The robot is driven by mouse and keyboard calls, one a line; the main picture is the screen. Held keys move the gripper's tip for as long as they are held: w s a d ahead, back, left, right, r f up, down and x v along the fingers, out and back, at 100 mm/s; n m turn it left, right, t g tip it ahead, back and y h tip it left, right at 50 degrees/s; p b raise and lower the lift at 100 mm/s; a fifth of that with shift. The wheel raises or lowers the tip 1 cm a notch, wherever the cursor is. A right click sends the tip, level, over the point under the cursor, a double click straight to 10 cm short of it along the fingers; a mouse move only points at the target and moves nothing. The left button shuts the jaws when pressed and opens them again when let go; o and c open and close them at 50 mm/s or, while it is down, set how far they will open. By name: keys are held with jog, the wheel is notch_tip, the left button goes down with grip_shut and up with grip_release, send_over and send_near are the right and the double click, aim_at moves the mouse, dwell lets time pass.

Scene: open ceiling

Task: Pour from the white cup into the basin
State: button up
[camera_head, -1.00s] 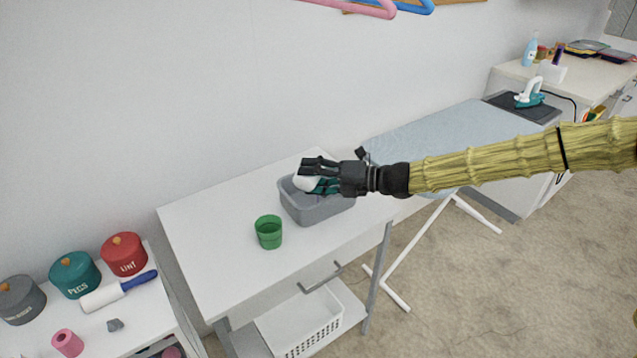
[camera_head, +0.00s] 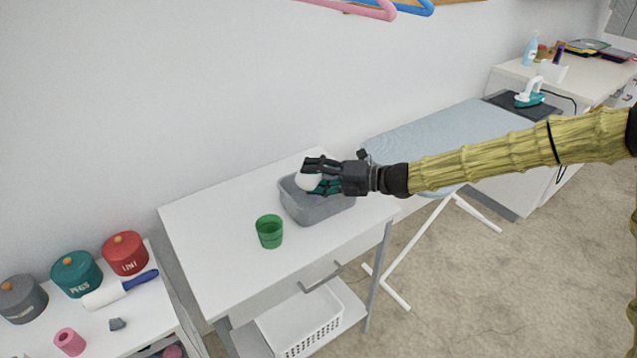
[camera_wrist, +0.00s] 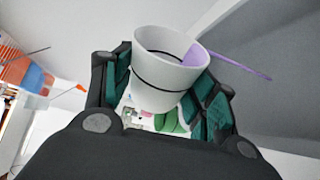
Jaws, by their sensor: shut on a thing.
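The white cup (camera_head: 308,181) is held by my gripper (camera_head: 322,176) over the left part of the grey basin (camera_head: 318,210). In the wrist view my gripper (camera_wrist: 165,85) has its teal-padded fingers closed around the cup (camera_wrist: 158,75). There the cup has a dark band, and purple shows inside its mouth. A thin purple streak (camera_wrist: 240,66) runs from the rim out to the right, across a grey surface. The cup looks tilted. The inside of the basin is mostly hidden by the gripper and cup.
A green cup (camera_head: 270,232) stands on the white table (camera_head: 225,230), left of the basin and near its front. An ironing board (camera_head: 440,135) stands to the right. A low shelf at left holds lidded pots (camera_head: 76,272) and a lint roller (camera_head: 120,288).

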jog(key=shift+w+d+r+m+p, duration=0.15)
jog(key=shift+w+r+m+p, duration=0.25)
jog(key=shift+m, duration=0.4)
dwell(0.8)
jog(key=shift+s+f+n+b, duration=0.3)
jog(key=shift+f+n+b, duration=0.15)
jog(key=shift+n, duration=0.15)
jog(key=shift+s+n, duration=0.15)
jog(key=shift+n, duration=0.15)
jog(key=shift+s+a+r+n+b, duration=0.35)
jog(key=shift+s+r+n, duration=0.2)
jog(key=shift+s+n, duration=0.05)
jog(key=shift+f+h+b, duration=0.25)
jog(key=shift+h+b, duration=0.05)
jog(key=shift+s+f+n+t+b, duration=0.1)
jog(key=shift+f+n+t+b, duration=0.3)
jog(key=shift+n+b, duration=0.35)
jog(key=shift+a+r+n+b, duration=0.1)
jog(key=shift+r+n+b, duration=0.15)
jog(key=shift+b, duration=0.65)
jog(key=b, duration=0.3)
jog(key=shift+s+r+n+h, duration=0.1)
jog(key=shift+r+n+h, duration=0.05)
jog(key=shift+n+h, duration=0.2)
